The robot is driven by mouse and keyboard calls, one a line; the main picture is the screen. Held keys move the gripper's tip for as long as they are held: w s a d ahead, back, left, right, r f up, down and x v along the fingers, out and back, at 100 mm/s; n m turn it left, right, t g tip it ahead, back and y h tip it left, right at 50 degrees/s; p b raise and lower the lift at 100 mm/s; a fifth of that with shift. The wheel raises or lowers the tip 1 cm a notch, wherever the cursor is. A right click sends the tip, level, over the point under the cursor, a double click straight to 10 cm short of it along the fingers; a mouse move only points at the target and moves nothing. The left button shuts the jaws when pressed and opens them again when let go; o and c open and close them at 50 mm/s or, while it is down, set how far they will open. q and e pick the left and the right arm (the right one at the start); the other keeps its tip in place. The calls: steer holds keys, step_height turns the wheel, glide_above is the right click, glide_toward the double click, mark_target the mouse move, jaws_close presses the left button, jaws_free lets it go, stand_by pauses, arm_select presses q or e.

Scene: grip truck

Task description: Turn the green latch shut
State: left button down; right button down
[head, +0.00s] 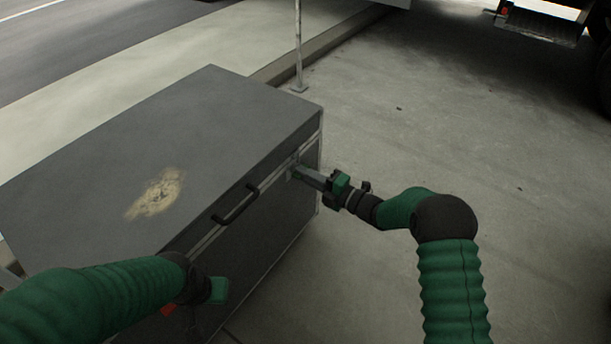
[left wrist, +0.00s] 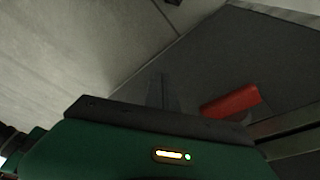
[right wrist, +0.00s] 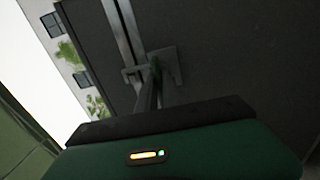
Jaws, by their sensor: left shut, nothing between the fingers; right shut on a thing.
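The green latch (head: 296,172) is on the front face of the large grey case (head: 215,120), near its right end and just under the lid seam. My right gripper (head: 302,173) is shut on the latch. In the right wrist view, the fingers (right wrist: 150,92) close around the green piece (right wrist: 155,68) in front of a metal plate, and hide part of it. My left gripper (head: 217,290) is near the case's front at lower left. Its fingers (left wrist: 160,88) are shut and empty, beside a red latch (left wrist: 232,101) and apart from it.
A black handle (head: 236,204) sticks out from the case front between the two latches. The lid has a pale worn patch (head: 156,193). A thin post (head: 298,50) stands behind the case. Open concrete ground lies to the right, with a parked vehicle (head: 540,22) at the far back.

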steer(key=shift+s+f, duration=0.1)
steer(key=shift+f, duration=0.2)
steer(key=c, duration=1.7)
jaws_free()
steer(key=shift+o, duration=0.9)
steer(key=shift+r, duration=0.15)
steer(key=p+v, duration=0.7)
steer(key=v, duration=0.9)
steer(key=shift+s+d, duration=0.2)
steer(key=shift+d, duration=0.2)
